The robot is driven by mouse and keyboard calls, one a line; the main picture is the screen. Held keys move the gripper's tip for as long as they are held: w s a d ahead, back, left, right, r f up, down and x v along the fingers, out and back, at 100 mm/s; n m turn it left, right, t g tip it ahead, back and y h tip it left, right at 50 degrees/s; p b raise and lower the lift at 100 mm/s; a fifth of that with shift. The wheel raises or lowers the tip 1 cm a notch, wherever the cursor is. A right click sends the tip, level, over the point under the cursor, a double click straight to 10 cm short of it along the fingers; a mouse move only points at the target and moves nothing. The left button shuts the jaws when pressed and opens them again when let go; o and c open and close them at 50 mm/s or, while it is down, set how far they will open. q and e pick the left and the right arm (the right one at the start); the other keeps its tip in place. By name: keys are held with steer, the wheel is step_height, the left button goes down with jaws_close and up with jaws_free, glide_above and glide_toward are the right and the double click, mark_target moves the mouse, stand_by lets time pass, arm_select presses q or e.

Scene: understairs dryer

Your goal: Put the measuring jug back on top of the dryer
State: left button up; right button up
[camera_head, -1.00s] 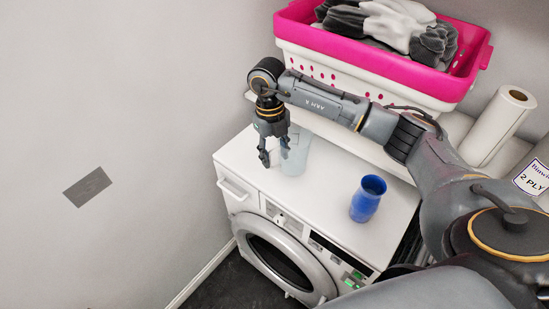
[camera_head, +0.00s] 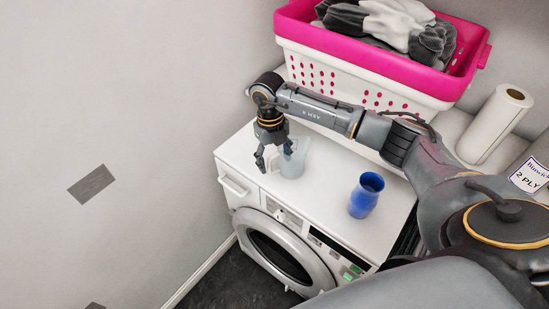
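The measuring jug (camera_head: 294,160) is clear and pale, and stands upright on the white top of the dryer (camera_head: 318,198), near its left rear part. My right gripper (camera_head: 273,163) points down at the jug's left side, where the handle is. Its fingers look spread apart at the handle. I cannot tell whether they touch it. My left gripper is not in the view.
A blue cup-like container (camera_head: 366,195) stands on the dryer's right part. A pink and white laundry basket (camera_head: 365,68) with grey and white cloth sits behind, beside a paper roll (camera_head: 494,124). The dryer's front middle top is clear.

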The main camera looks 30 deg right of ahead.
steer(key=shift+r, duration=0.2)
steer(key=shift+w+r, duration=0.1)
steer(key=shift+r, duration=0.15)
step_height(320, 180, up, 11)
steer(key=w+b, duration=0.1)
steer(key=b, duration=0.2)
steer(key=shift+a+r, duration=0.15)
steer(key=shift+r, duration=0.05)
steer(key=shift+f, duration=0.1)
